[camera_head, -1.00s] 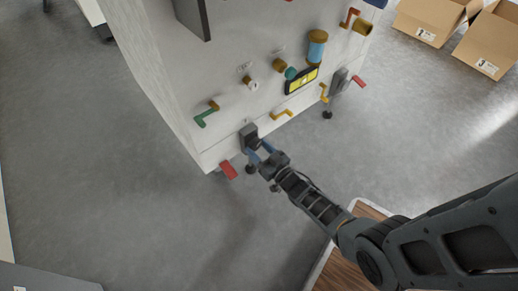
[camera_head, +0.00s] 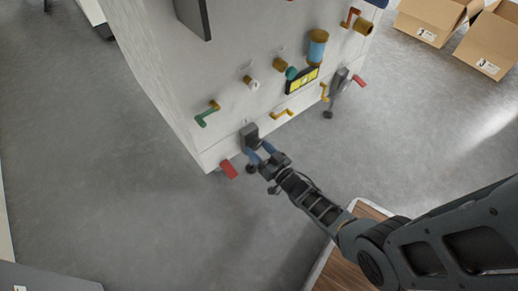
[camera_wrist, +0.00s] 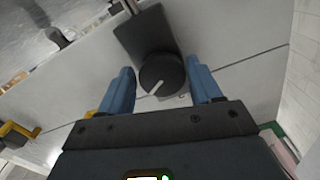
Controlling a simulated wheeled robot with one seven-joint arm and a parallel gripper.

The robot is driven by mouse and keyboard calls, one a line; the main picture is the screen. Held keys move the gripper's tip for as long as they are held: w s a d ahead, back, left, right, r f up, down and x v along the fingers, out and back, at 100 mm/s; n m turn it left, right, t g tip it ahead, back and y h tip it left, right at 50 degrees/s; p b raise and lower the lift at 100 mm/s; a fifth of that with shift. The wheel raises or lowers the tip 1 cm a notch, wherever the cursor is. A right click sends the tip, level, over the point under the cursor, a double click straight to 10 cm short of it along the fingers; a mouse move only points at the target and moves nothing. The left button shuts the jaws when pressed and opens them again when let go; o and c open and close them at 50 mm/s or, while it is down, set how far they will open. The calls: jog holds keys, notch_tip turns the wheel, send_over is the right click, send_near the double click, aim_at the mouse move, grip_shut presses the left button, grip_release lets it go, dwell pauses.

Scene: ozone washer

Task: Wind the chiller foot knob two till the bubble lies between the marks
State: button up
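In the wrist view a round black knob (camera_wrist: 161,75) with a white pointer line sits on a dark block (camera_wrist: 147,32). My gripper (camera_wrist: 161,66) has one blue finger on each side of it. The fingers are very close to the knob's sides, and I cannot tell whether they press on it. In the head view my gripper (camera_head: 259,151) is at the grey block (camera_head: 249,136) low on the machine's front, which hides the knob. A foot (camera_head: 251,169) stands below. The yellow level (camera_head: 302,80) is on the front panel; its bubble is too small to read.
A second grey block (camera_head: 341,78) and foot (camera_head: 328,114) are at the right. Cardboard boxes (camera_head: 487,42) stand at the back right. The floor at left is clear.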

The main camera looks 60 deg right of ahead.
jog(key=shift+o, duration=1.4)
jog(key=shift+r, duration=0.1)
jog(key=p+v, duration=0.2)
jog(key=v, duration=0.5)
jog(key=shift+s, duration=0.35)
jog(key=shift+a, duration=0.1)
